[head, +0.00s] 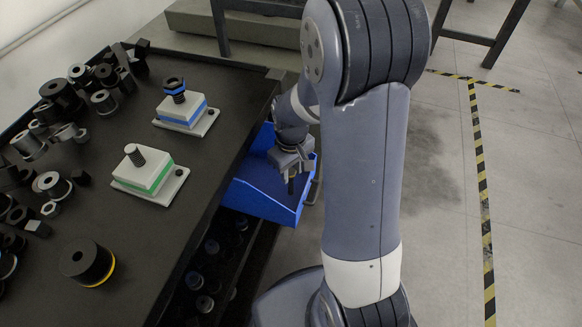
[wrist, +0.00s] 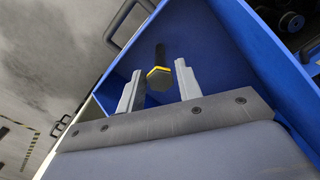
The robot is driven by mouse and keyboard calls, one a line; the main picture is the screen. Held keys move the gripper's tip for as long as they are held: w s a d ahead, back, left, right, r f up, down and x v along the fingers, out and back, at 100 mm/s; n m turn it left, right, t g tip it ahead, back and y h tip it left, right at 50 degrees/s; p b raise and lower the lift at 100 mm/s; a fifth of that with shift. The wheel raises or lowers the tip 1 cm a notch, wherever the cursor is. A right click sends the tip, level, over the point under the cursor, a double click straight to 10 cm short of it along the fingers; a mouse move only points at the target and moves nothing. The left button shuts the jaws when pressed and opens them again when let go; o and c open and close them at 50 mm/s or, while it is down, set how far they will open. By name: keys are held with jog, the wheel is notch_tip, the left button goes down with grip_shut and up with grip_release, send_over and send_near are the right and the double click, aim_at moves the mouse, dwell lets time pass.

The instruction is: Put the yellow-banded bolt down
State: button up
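My gripper (head: 291,180) points down into the blue bin (head: 262,203) beside the table. In the wrist view its two grey fingers (wrist: 160,82) stand apart. The yellow-banded bolt (wrist: 158,77), with a dark shank and a yellow-edged hex head, shows between and beyond the fingertips. Gaps show on both sides of the head, so the fingers do not appear to grip it. Behind it is the inside of the blue bin (wrist: 222,50). I cannot tell whether the bolt rests on the bin floor. In the head view the bolt is not clearly visible.
The dark table (head: 130,235) holds a blue-banded fixture (head: 187,112), a green-banded fixture (head: 150,176) and a yellow-ringed black cylinder (head: 88,262). Several nuts and rings crowd its left side. Dark parts lie on a shelf below. Open floor (head: 440,190) is on the right.

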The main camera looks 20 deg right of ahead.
aim_at(291, 172)
jog(key=shift+o, duration=1.2)
jog(key=shift+r, duration=0.1)
notch_tip(291, 172, up, 13)
jog(key=p, duration=0.4)
jog(key=shift+r, duration=0.15)
